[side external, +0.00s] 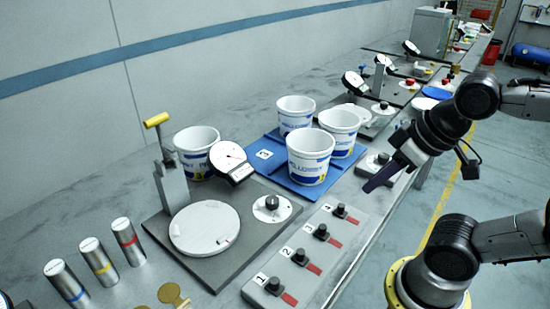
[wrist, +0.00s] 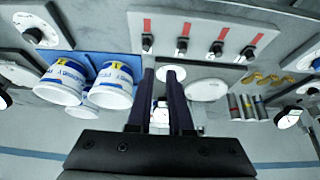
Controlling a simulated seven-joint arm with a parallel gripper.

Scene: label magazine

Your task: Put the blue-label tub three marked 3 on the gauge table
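Three white tubs with blue labels stand on a blue mat (side external: 268,156): a rear one (side external: 296,115), a right one (side external: 340,130) and a front one (side external: 310,157). A fourth white tub (side external: 197,152) stands off the mat, behind the gauge dial (side external: 230,161). I cannot read which tub is marked 3. The gauge table (side external: 203,230) is a bare round white plate on a grey base. My gripper (side external: 372,184) is raised to the right of the tubs, apart from them. In the wrist view its dark fingers (wrist: 163,76) are apart with nothing held between them.
A switch panel (side external: 325,221) with several numbered black knobs runs along the front edge. A yellow-handled lever post (side external: 168,165) stands beside the gauge table. Metal cylinders (side external: 97,261) stand at left. More instruments (side external: 378,90) line the bench behind the mat.

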